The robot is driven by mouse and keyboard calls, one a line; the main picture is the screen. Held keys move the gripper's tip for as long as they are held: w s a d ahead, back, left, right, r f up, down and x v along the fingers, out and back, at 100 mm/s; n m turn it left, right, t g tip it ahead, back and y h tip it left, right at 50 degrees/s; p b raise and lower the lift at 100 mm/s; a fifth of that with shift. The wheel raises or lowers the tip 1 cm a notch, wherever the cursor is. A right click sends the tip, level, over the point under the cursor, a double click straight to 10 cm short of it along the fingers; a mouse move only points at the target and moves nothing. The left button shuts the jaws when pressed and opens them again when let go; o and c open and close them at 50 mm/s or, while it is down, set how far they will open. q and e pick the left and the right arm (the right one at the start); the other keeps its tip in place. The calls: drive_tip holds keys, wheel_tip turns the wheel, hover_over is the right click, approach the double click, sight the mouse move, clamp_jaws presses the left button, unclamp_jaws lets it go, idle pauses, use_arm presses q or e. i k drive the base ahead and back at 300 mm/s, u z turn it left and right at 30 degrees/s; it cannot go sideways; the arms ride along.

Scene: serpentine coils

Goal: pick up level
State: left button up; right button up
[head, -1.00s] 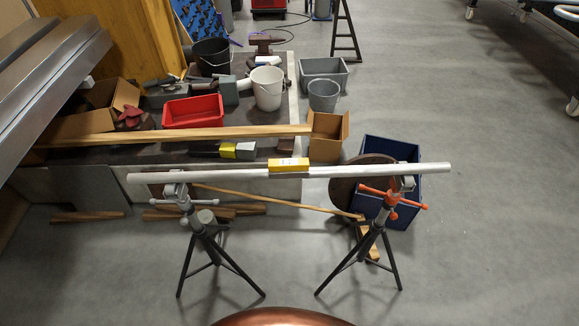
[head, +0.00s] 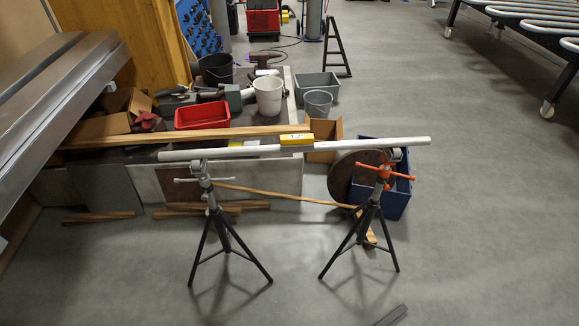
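The level (head: 296,140) is a small yellow block with dark marks on its front face. It sits on top of a long pale pipe (head: 220,153), a little right of the pipe's middle. The pipe lies across two black tripod stands, the left stand (head: 218,225) with a grey head and the right stand (head: 368,215) with an orange-red handle. Neither of my grippers shows clearly in the head view. Nothing is touching the level except the pipe under it.
Behind the pipe, a low platform holds a wooden beam (head: 190,137), a red bin (head: 202,116) and buckets. A blue crate (head: 395,196) stands behind the right stand. A small dark grey bar (head: 392,316) shows at the bottom edge. Floor in front is clear.

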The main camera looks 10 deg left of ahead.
sight(298, 142)
drive_tip(key=z, duration=0.55)
drive_tip(key=k, duration=0.15)
drive_tip(key=u, duration=1.85)
drive_tip(key=i, duration=1.5)
drive_tip(key=z, duration=0.25)
